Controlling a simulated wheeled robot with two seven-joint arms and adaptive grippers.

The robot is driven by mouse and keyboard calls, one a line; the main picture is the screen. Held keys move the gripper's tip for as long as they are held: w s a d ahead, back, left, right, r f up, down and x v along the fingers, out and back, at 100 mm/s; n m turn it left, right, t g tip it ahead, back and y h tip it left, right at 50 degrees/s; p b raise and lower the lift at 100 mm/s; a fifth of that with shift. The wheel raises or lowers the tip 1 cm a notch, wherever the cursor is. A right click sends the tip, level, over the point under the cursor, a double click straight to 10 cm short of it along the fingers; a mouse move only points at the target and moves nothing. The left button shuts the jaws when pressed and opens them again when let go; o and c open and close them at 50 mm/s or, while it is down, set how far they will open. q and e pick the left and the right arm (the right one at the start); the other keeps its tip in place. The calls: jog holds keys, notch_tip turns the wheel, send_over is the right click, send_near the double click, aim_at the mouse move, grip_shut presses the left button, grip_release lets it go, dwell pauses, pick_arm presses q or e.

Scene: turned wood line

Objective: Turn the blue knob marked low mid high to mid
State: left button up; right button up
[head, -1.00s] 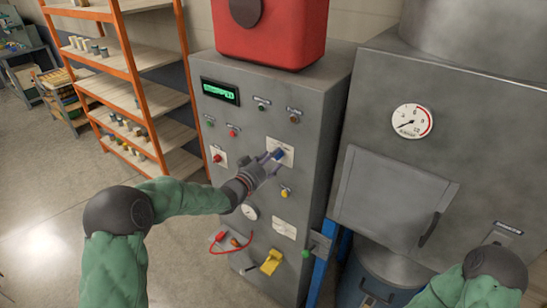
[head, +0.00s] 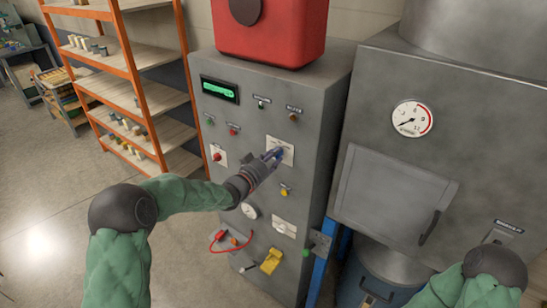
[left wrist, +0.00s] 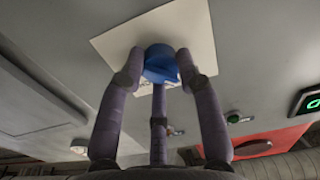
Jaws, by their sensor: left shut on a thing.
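The blue knob (left wrist: 160,63) sits on a white label plate (left wrist: 110,42) on the grey cabinet. In the head view the plate (head: 287,158) shows, but the fingers mostly hide the knob, and its marks are too small to read. My left gripper (head: 272,155) reaches in from the left with its fingers around the knob. In the left wrist view the purple-grey fingers (left wrist: 160,72) are closed on the knob's sides. I cannot tell which mark the knob points to. My right arm shows at the lower right, but its gripper is out of view.
The cabinet front (head: 235,125) also carries a green display (head: 220,89), a red button (head: 217,157), a yellow knob (head: 284,191), a gauge (head: 249,211) and a yellow handle (head: 271,261). A red box (head: 270,35) stands on top. An orange shelf (head: 130,70) is at the left.

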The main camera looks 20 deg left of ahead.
pick_arm(q)
jog(key=shift+r+m+b, duration=0.2)
jog(key=shift+m+b, duration=4.1)
jog(key=shift+b, duration=1.95)
jog(key=o, duration=1.1)
jog(key=shift+o, duration=0.2)
jog(key=shift+f, duration=0.1)
jog(key=v, duration=1.2)
